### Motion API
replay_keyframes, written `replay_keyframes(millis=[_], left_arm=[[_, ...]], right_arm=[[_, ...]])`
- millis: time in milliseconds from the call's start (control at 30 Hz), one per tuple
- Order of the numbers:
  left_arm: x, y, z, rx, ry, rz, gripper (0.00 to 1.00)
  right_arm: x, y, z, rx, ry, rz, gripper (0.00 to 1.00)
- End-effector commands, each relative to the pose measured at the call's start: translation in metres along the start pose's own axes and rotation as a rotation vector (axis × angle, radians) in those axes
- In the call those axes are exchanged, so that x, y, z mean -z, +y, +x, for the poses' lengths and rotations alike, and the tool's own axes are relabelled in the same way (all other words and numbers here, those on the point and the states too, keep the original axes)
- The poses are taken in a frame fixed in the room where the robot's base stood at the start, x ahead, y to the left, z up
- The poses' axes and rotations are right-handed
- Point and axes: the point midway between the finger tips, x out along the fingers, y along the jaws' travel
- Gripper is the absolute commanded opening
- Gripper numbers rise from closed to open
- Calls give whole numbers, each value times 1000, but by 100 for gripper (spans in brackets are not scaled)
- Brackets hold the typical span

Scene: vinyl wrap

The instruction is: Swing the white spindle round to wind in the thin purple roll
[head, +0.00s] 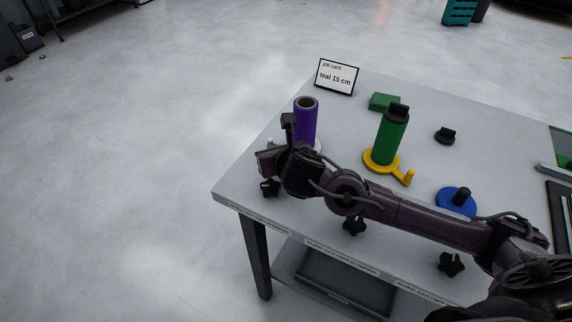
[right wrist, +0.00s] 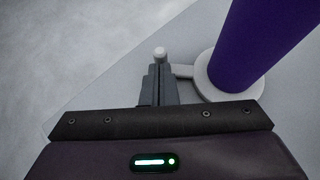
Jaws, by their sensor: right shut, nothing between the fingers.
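The thin purple roll (head: 305,120) stands upright on the white spindle (head: 318,146) at the table's left end. In the right wrist view the purple roll (right wrist: 262,40) rises from the spindle's round white base (right wrist: 228,88), and a short white crank arm (right wrist: 183,71) runs left from it to a white knob (right wrist: 160,53). My right gripper (head: 268,158) is at the near left side of the spindle. In the right wrist view its fingers (right wrist: 160,82) are shut and empty, close by the knob and crank arm; I cannot tell whether they touch. My left gripper is out of view.
A green roll (head: 391,138) stands on a yellow spindle (head: 380,165) to the right. A blue spindle (head: 457,203) holds no roll. A green block (head: 384,102), a black cap (head: 445,136) and a job card (head: 336,77) reading "teal 15 cm" stand behind. Black star knobs line the table's front.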

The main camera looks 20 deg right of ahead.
Motion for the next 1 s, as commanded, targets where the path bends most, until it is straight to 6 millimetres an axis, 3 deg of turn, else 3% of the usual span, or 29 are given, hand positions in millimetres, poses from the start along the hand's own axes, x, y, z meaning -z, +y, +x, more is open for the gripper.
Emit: replay_keyframes(millis=[233,1000], left_arm=[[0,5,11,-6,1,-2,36],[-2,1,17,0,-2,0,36]], right_arm=[[-5,2,10,-1,-2,-1,0],[-15,3,26,-2,1,-2,0]])
